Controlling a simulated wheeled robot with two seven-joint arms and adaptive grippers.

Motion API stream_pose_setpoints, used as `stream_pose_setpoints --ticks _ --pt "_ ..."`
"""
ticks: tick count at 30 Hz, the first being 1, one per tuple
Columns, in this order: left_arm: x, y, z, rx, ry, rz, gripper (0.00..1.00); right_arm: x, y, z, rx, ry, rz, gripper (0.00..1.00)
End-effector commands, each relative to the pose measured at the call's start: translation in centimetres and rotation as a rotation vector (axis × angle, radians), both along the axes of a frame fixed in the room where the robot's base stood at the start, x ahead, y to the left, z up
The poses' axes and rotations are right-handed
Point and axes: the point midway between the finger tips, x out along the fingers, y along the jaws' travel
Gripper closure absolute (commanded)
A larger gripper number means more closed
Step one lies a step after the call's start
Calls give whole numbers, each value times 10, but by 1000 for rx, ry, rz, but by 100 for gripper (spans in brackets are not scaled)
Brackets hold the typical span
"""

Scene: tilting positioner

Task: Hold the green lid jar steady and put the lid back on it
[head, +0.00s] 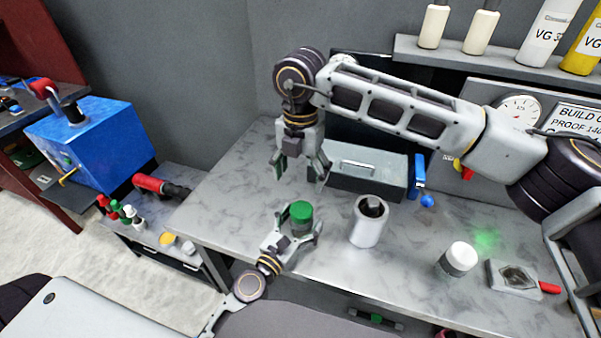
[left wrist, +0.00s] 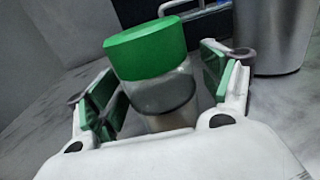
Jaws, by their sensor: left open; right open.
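The jar (left wrist: 165,95) is clear, with a green lid (left wrist: 146,47) sitting on top of it. The lid also shows in the head view (head: 301,211); the jar body there is mostly hidden behind my left gripper. My left gripper (head: 298,226) is open at the jar near the table's front edge, with its green-padded fingers on either side. In the left wrist view the jar stands between the fingers, with a visible gap at the right one. My right gripper (head: 298,168) is open and empty, pointing down above and behind the jar.
A grey cylindrical container (head: 367,230) with a dark opening stands right of the jar. A grey toolbox (head: 365,180) lies behind it, beside a blue device (head: 419,178). A white-lidded jar (head: 460,259) and a red-handled tool (head: 549,287) are farther right. The table's left part is clear.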

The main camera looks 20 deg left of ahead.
Motion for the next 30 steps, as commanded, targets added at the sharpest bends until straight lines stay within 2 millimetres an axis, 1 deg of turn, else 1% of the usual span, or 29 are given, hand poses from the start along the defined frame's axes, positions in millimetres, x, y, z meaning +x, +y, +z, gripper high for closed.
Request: stream_pose_setpoints --ticks 13,30 --pt "-4 1 0 3 -1 -1 19 0 0 0 0 0 0 22" --pt "-18 4 0 4 0 -1 19 0 0 0 0 0 0 22"
